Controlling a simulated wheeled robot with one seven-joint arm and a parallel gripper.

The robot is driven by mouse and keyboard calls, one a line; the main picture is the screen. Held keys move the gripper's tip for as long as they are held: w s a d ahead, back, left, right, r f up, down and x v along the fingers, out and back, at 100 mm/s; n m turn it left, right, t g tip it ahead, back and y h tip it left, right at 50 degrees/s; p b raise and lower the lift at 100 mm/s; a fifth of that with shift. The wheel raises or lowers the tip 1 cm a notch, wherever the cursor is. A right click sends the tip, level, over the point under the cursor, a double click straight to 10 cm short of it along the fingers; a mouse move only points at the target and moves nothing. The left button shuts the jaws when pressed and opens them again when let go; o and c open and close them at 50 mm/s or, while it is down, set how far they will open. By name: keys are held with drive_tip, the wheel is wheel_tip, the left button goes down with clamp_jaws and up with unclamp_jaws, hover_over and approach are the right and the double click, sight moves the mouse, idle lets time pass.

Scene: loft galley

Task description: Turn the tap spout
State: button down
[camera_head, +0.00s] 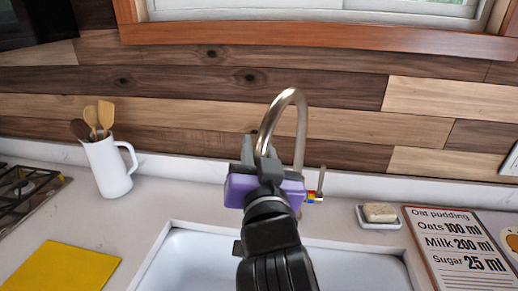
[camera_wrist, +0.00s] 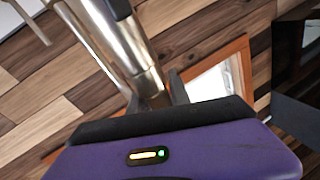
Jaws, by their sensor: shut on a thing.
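The tap spout (camera_head: 301,130) is a tall, curved metal tube that rises behind the sink and arches over to the left and toward me. My purple and grey gripper (camera_head: 262,148) is at the spout's hanging outlet end, with its fingers on either side of it. In the wrist view the metal spout (camera_wrist: 125,45) runs down between the fingertips of my gripper (camera_wrist: 155,95), which is shut on it. A thin upright lever (camera_head: 321,180) stands right of the spout.
The white sink (camera_head: 190,262) lies below my arm. A white jug (camera_head: 108,168) with wooden utensils stands left, near a yellow cloth (camera_head: 62,268) and a hob (camera_head: 25,190). A soap dish (camera_head: 379,222) and recipe board (camera_head: 460,250) lie right. The wooden wall stands close behind.

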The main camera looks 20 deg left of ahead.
drive_tip(key=shift+w+d, duration=0.15)
drive_tip(key=c, duration=1.2)
unclamp_jaws()
drive_tip(key=shift+c, duration=0.2)
drive_tip(key=b+v, duration=0.1)
drive_tip(key=v, duration=0.6)
drive_tip(key=shift+s+d+b, duration=0.2)
drive_tip(key=shift+s+b, duration=0.1)
drive_tip(key=shift+s, duration=0.05)
